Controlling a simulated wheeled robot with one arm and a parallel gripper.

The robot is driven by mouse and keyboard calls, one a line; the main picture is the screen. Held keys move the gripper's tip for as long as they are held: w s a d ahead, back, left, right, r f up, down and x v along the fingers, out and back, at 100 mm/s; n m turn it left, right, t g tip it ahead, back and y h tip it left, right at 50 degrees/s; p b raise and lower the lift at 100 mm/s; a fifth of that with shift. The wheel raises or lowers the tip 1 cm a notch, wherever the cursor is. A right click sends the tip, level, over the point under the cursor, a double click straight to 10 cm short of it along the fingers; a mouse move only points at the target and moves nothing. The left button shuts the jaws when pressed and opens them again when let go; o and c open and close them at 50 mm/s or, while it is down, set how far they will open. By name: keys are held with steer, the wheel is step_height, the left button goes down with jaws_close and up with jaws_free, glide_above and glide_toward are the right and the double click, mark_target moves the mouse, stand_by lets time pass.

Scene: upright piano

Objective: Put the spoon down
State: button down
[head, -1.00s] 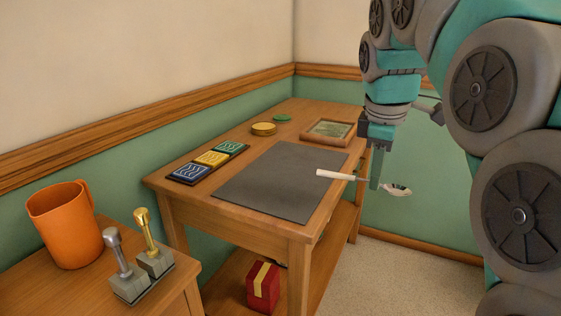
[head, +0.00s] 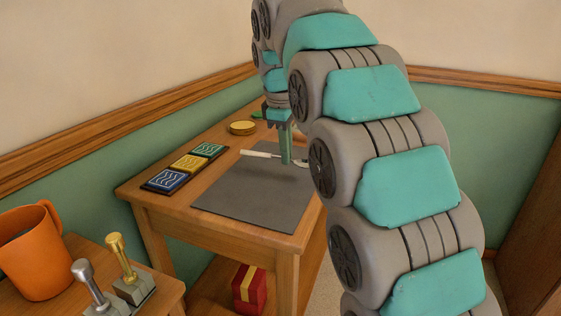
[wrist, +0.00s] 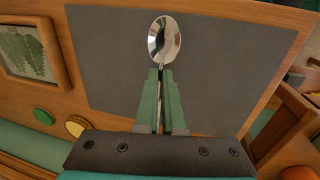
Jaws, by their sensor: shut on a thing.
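In the head view the spoon (head: 262,154) lies roughly level over the far part of the dark grey mat (head: 250,196). My gripper (head: 287,160) points down and is shut on the spoon near its neck. In the wrist view the spoon's bowl (wrist: 164,40) sticks out past the tips of my gripper (wrist: 161,75), with the mat (wrist: 215,60) behind it. I cannot tell whether the spoon touches the mat.
The wooden table (head: 135,190) also bears three coloured tiles (head: 188,163) and a yellow round tin (head: 242,128). A framed picture (wrist: 30,50) and a green disc (wrist: 44,116) show beside the mat. An orange mug (head: 35,255) stands at near left. Much of the mat is clear.

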mark_target(282, 176)
steer(key=shift+w+a+f, duration=0.15)
steer(key=shift+w+a, duration=0.3)
steer(key=shift+a, duration=0.2)
steer(key=shift+s+x, duration=0.15)
steer(key=shift+x, duration=0.7)
steer(key=shift+s+x, duration=0.15)
steer(key=shift+x, duration=0.65)
steer(key=shift+a+f, duration=0.1)
steer(key=shift+f, duration=0.05)
steer(key=shift+f, duration=0.15)
steer(key=c, duration=1)
jaws_free()
